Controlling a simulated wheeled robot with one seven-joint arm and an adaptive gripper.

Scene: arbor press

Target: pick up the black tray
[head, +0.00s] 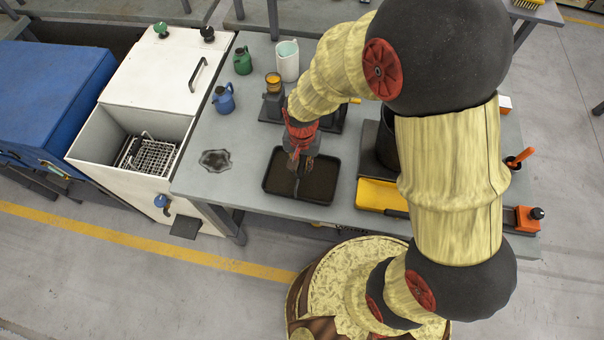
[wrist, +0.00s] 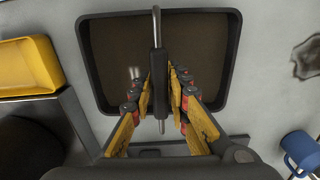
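The black tray (head: 323,190) lies on the grey table under my gripper. It is shallow and rectangular, with a dark brown floor. In the wrist view its rim (wrist: 236,60) fills the upper middle. A bar handle (wrist: 157,60) with a black grip and metal ends spans its short direction. My gripper (head: 299,168) points down at the handle. In the wrist view its yellow-sided fingers (wrist: 160,85) lie close on both sides of the black grip and appear to touch it. The fingers hide part of the tray floor.
A yellow bin (head: 380,195) stands close right of the tray. A dark metal splotch-shaped piece (head: 215,160) lies to its left. A blue jug (head: 223,98), a green jug (head: 242,61) and a white pitcher (head: 288,60) stand behind. The table in front of the tray is narrow.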

